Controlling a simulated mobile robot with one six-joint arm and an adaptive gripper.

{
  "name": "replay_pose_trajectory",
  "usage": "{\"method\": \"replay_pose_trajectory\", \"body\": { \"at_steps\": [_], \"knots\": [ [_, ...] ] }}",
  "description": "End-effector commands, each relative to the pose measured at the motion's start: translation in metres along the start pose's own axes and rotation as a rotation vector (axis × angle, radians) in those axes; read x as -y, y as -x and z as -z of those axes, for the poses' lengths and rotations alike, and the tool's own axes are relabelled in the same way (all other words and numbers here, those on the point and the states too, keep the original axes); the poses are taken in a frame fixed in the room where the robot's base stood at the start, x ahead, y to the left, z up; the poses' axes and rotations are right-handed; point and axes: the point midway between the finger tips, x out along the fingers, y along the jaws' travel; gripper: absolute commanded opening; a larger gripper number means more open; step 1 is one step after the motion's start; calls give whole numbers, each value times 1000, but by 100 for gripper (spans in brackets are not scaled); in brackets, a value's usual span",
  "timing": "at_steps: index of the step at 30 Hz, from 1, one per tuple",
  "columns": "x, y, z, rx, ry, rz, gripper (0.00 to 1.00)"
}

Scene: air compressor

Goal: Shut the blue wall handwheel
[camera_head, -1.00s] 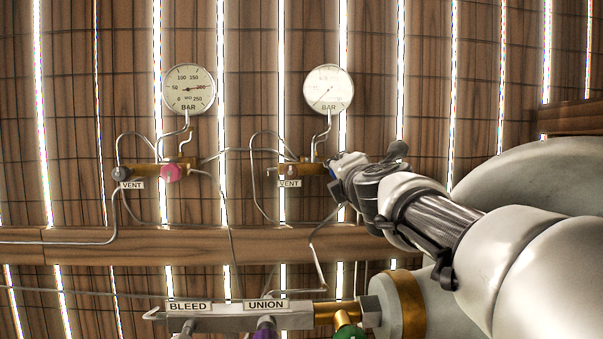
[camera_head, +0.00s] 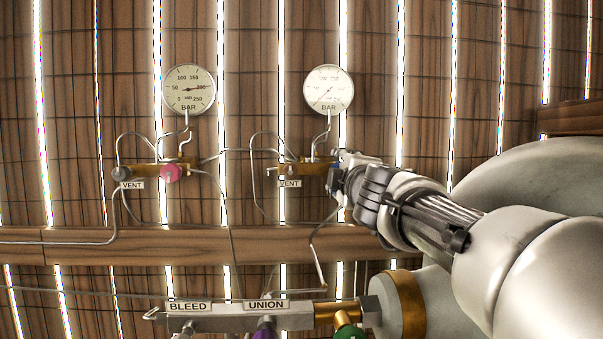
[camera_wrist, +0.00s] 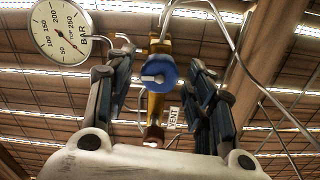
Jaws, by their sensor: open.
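The blue handwheel (camera_wrist: 160,72) is in the middle of the wrist view, on a brass valve body (camera_wrist: 156,105). A pale bar runs across its hub. My gripper (camera_wrist: 161,66) is open, with one finger to the left of the wheel and one to the right. A gap shows on each side, and I cannot tell how deep the wheel sits between them.
The right gauge (camera_head: 328,89), also in the wrist view (camera_wrist: 61,31), is above the block. A pink handwheel (camera_head: 171,173) is on the left block. Purple (camera_head: 264,328) and green (camera_head: 348,332) handles are below. Thin pipes run around the blocks.

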Motion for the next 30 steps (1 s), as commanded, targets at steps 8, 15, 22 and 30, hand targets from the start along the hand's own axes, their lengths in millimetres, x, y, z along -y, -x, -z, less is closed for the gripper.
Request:
{"method": "replay_pose_trajectory", "body": {
  "at_steps": [8,15,22,30],
  "knots": [
    [-1,28,0,0,1,-2,49],
    [-1,54,0,0,1,-1,49],
    [0,60,0,0,0,0,49],
    [0,60,0,0,0,0,49]
  ]
}}
